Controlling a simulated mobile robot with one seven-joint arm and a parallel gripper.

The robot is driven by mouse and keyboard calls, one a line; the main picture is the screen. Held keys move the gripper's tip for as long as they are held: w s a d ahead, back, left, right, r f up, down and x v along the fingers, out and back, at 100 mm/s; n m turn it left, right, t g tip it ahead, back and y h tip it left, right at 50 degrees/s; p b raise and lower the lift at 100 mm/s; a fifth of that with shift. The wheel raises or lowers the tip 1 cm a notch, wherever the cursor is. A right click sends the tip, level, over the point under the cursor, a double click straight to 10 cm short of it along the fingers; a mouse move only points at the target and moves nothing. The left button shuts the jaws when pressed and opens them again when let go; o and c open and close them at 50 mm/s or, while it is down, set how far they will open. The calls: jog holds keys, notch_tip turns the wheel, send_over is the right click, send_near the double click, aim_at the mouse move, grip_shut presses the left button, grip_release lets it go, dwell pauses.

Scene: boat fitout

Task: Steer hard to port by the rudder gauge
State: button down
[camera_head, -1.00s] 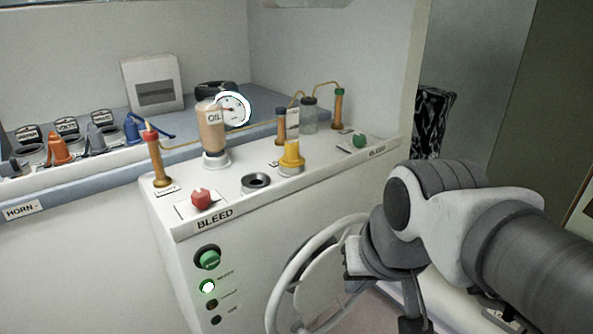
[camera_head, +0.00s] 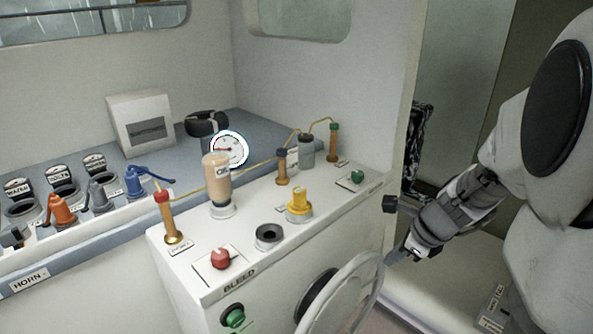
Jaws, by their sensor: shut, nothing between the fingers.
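The pale grey steering wheel (camera_head: 365,273) is on the front of the white console, low in the picture; its lower part is cut off by the frame edge.
The console top holds an oil bottle (camera_head: 217,190), a red bleed knob (camera_head: 220,259), a yellow knob (camera_head: 299,202), a green knob (camera_head: 357,177) and pipe fittings. Several levers stand at the left.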

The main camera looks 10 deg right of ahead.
jog(key=d+f+m, duration=0.2)
jog(key=b, duration=0.4)
send_near(370, 282)
jog(key=x, duration=0.6)
jog(key=shift+w+a+f, duration=0.15)
jog(key=shift+a+f, duration=0.05)
jog(key=shift+f, duration=0.15)
jog(key=shift+b+x, duration=0.75)
jog(key=shift+x, duration=0.05)
jog(key=shift+d, duration=0.1)
